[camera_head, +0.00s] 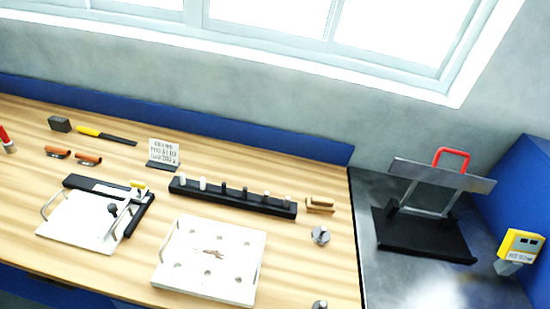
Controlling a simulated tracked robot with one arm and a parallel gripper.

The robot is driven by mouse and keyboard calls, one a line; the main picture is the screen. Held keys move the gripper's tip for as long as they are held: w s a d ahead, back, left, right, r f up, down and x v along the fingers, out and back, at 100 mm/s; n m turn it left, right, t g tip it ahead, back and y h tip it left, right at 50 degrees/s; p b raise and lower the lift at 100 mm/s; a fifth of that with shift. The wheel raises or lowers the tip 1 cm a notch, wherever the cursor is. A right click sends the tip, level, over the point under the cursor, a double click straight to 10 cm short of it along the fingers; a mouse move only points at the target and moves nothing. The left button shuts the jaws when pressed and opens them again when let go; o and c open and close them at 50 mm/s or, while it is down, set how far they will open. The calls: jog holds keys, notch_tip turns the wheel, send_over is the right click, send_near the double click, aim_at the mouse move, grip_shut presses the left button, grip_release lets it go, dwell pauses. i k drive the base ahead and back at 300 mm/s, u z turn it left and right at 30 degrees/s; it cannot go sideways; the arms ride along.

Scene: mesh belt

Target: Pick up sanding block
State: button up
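I cannot tell for sure which piece is the sanding block. A small dark grey block (59,124) lies at the far left of the wooden bench (330,260), beside a tool with a yellow handle (90,131). A small brown block-like piece (319,204) lies near the bench's right end, just past a black rack (235,196). Two orange-brown pieces (57,152) with dark undersides lie at the left. My gripper is not in view.
White boards with handles, one plain with a black frame (80,222) and one with holes (208,262), lie in front. A small sign (164,152) stands behind. Metal pieces (320,235) sit at right. A dark surface (400,280) holds a stand with a red handle (452,158) and a yellow device (520,245).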

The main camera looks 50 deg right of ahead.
aim_at(315, 204)
jog(key=z, duration=0.25)
jog(key=i, duration=1.2)
jog(key=z, duration=0.6)
